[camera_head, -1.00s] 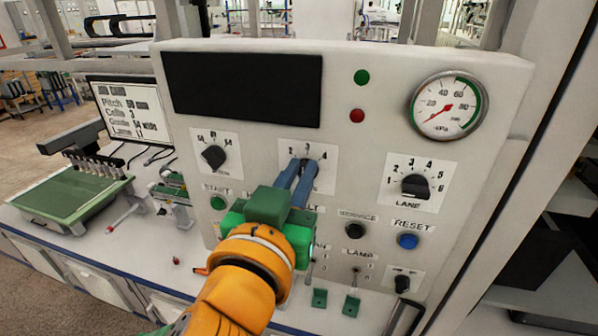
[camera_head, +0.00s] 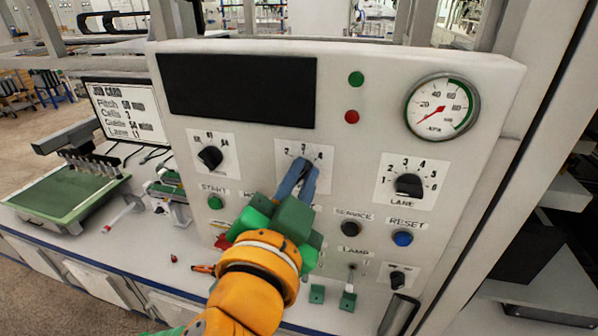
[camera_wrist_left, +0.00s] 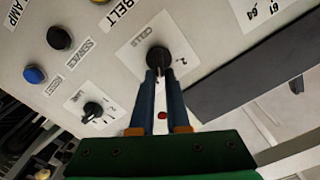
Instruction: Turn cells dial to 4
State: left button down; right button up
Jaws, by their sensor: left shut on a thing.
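The cells dial (camera_wrist_left: 158,58) is a black round knob on a white label (camera_head: 318,160), in the upper middle of the panel. Numbers 2, 3 and 4 show above it in the head view. My left gripper (camera_head: 302,178) is shut on the dial, with a blue finger on each side of it. The left wrist view shows the two fingertips (camera_wrist_left: 161,76) against the knob. The fingers cover much of the dial in the head view, and I cannot tell exactly which number its pointer marks.
The pitch-side dial (camera_head: 210,157) is left of my gripper, and the lane dial (camera_head: 408,185) is right. Below are a green start button (camera_head: 215,202), a black service button (camera_head: 350,228), a blue reset button (camera_head: 402,238) and a lamp switch (camera_head: 351,270). A gauge (camera_head: 441,107) is upper right.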

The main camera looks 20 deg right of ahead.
pick_arm(q)
jog(key=shift+d+f+m, duration=0.1)
jog(key=shift+m, duration=1)
jog(key=shift+s, duration=0.1)
jog(key=c, duration=0.9)
grip_release()
jog(key=b+v, duration=0.3)
jog(key=v, duration=0.4)
